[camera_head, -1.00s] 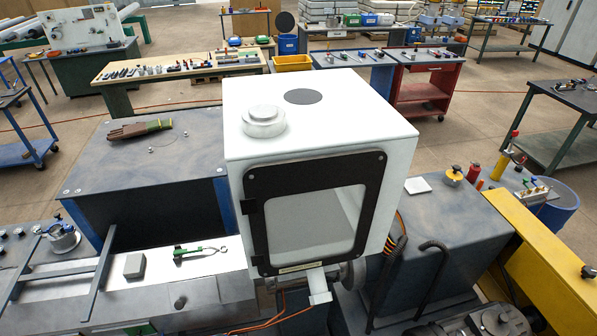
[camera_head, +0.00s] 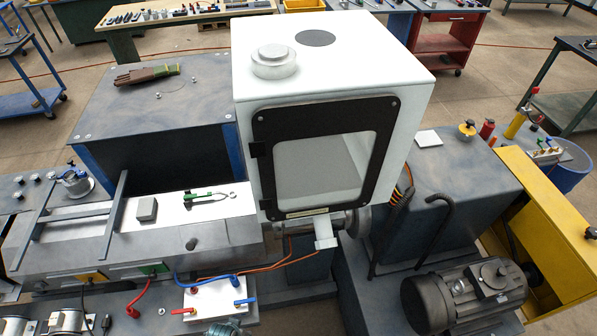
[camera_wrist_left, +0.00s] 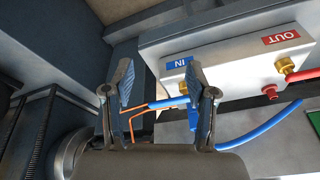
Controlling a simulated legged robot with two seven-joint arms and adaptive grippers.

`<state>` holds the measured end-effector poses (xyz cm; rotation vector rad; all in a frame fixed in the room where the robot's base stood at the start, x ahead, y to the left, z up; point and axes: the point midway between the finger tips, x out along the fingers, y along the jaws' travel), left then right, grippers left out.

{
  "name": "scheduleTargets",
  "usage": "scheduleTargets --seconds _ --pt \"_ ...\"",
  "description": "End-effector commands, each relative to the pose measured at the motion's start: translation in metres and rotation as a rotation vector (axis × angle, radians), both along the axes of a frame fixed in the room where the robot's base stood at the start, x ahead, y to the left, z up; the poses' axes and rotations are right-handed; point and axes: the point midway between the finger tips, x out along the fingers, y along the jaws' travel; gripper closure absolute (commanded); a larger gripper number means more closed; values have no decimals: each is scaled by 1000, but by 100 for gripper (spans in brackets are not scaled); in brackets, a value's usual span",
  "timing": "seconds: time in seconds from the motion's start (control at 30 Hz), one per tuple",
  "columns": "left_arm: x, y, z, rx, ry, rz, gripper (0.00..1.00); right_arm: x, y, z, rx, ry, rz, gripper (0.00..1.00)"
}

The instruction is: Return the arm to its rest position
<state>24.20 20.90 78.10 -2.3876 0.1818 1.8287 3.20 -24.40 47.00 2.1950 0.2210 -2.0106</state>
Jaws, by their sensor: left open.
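My left gripper (camera_wrist_left: 160,82) shows in the left wrist view with its two fingers apart and nothing between the fingertips. It is close to a pale metal block (camera_wrist_left: 222,52) with a blue IN label and a red OUT label. A blue hose (camera_wrist_left: 255,128) and orange wires pass behind and beside the fingers. Whether a finger touches the hose I cannot tell. In the head view I cannot make out either arm or gripper. My right gripper is in neither view.
In the head view a white cabinet (camera_head: 405,105) with a black-framed window stands in the middle. A motor (camera_head: 465,295) sits at lower right. A white block (camera_head: 212,312) with red and blue handles lies at lower left. Gloves (camera_head: 147,75) lie on the dark box behind.

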Motion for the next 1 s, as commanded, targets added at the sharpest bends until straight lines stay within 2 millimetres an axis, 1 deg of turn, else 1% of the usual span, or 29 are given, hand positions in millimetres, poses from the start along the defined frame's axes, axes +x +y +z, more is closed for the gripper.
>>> scheduleTargets --seconds 0.03,0.07,0.17,0.2,0.27,0.3,0.37,0.4,0.47,0.5,0.6,0.7,0.73,0.8,0.87,1.0 --pt "-2 0 -21 1 13 -1 43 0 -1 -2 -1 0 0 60" --pt "-3 0 -33 1 19 -2 43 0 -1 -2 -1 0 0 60" --pt "-10 0 -81 2 37 -5 43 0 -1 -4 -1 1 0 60" --pt "-15 1 -103 3 47 -6 43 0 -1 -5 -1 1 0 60" --pt "-27 2 -140 5 64 -9 43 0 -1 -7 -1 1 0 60" --pt "-38 4 -166 6 77 -11 43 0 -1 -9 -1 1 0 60" --pt "-58 6 -203 8 95 -15 43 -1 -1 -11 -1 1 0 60" --pt "-73 8 -225 10 106 -18 43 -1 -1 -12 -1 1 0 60" --pt "-98 12 -255 11 122 -22 43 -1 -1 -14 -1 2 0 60" --pt "-114 15 -272 13 131 -24 43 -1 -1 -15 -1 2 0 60" --pt "-154 23 -303 16 151 -30 43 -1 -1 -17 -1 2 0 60" --pt "-184 29 -320 18 165 -33 43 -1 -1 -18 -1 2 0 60" --pt "-191 30 -323 19 168 -34 43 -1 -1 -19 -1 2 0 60" --pt "-203 32 -327 20 173 -36 43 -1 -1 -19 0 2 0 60" --pt "-208 33 -329 20 174 -37 43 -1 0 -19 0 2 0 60" --pt "-211 34 -330 20 174 -37 43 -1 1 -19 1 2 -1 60"
